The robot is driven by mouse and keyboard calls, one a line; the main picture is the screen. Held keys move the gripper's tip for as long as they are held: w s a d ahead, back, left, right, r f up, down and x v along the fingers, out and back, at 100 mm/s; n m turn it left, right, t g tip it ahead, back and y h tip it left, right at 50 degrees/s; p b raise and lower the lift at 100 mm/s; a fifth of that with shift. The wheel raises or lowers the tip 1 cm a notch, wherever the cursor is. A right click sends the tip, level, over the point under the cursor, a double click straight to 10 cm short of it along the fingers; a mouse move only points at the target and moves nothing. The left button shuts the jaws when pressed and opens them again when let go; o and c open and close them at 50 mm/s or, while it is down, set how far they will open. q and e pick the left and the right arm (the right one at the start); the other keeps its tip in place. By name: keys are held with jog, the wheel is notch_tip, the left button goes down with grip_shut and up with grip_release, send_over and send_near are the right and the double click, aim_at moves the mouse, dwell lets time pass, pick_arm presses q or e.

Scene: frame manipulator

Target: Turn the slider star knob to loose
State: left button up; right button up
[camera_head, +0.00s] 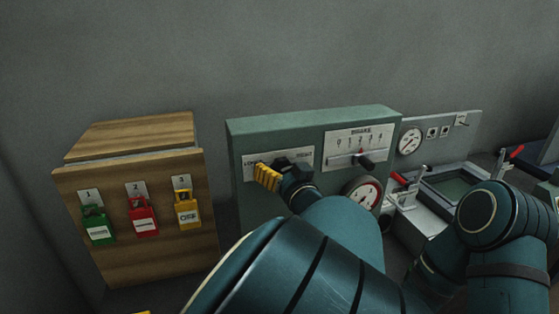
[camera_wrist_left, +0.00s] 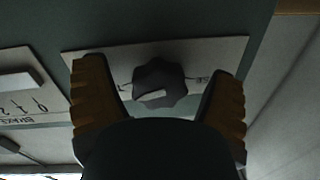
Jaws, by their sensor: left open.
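The star knob (camera_wrist_left: 163,76) is a dark, lobed knob with a pale pointer mark, on a light label plate (camera_wrist_left: 215,55). In the left wrist view it sits between the two yellow-padded fingers of my left gripper (camera_wrist_left: 160,98), with a visible gap on each side. In the head view my left gripper (camera_head: 285,173) is open in front of the plate (camera_head: 251,160), whose left end appears to read "LOOSE". There the fingers cover much of the plate, and I cannot clearly tell the knob from them. My right gripper is not in view.
The green box (camera_head: 245,126) also carries a BRAKE scale with a slider (camera_head: 366,160) and a round gauge (camera_head: 361,194). A wooden board with green, red (camera_head: 143,217) and yellow padlocks stands left. Right are a grey panel (camera_head: 468,128) and red-handled clamps (camera_head: 399,180).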

pick_arm(q)
jog(key=c, duration=1.2)
